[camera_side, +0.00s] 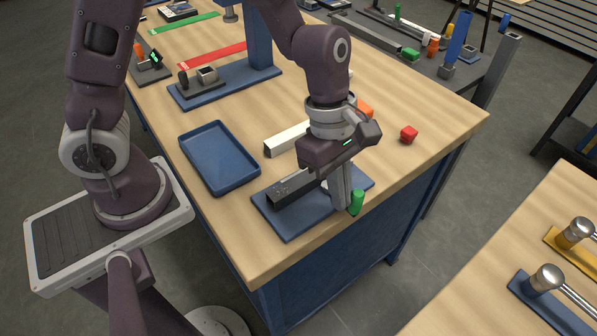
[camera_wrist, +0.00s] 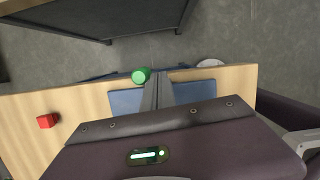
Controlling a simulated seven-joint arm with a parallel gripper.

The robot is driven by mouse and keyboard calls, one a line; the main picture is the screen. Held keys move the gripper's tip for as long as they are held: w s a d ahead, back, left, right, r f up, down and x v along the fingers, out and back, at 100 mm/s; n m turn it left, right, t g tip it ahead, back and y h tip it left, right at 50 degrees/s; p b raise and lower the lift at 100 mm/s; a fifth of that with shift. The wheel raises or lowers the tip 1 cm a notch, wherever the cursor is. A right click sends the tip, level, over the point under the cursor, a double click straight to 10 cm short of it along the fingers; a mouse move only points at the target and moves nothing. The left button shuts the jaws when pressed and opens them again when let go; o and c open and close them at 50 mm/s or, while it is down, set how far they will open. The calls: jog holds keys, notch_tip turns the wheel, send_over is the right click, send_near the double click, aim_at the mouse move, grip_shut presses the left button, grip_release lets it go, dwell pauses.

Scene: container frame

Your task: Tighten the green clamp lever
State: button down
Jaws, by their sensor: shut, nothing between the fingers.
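The green clamp lever (camera_side: 356,202) stands at the right end of a blue base plate (camera_side: 287,222), near the table's front edge. A dark bar (camera_side: 297,187) lies on that plate. My gripper (camera_side: 345,206) points down over the plate with its fingers shut and empty, right beside the green lever; whether they touch it I cannot tell. In the wrist view the round green lever end (camera_wrist: 141,76) shows just left of my shut fingers (camera_wrist: 152,85). My gripper body hides part of the plate and clamp.
A blue tray (camera_side: 219,158) lies left of the plate. A white bar (camera_side: 287,138) and an orange block (camera_side: 365,108) lie behind my gripper. A red cube (camera_side: 409,134) sits to the right. Another blue fixture (camera_side: 225,84) stands farther back. The table's right part is mostly clear.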

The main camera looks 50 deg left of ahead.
aim_at(314, 220)
jog(key=s, duration=0.1)
jog(key=s+a, duration=0.2)
jog(key=shift+s+r, duration=0.35)
jog(key=s+d+v, duration=0.1)
jog(key=s+v, duration=0.1)
jog(key=v, duration=0.7)
jog(key=s+a+r+m+t+y, duration=0.1)
jog(key=s+a+r+m, duration=0.3)
jog(key=m, duration=0.5)
jog(key=s+a+r+m+t+y, duration=0.1)
jog(key=s+a+r+m+t, duration=0.2)
jog(key=a+m, duration=0.4)
jog(key=r+m+t, duration=0.1)
jog(key=m, duration=0.2)
jog(key=shift+s+a+y, duration=0.3)
jog(key=shift+s+y, duration=0.1)
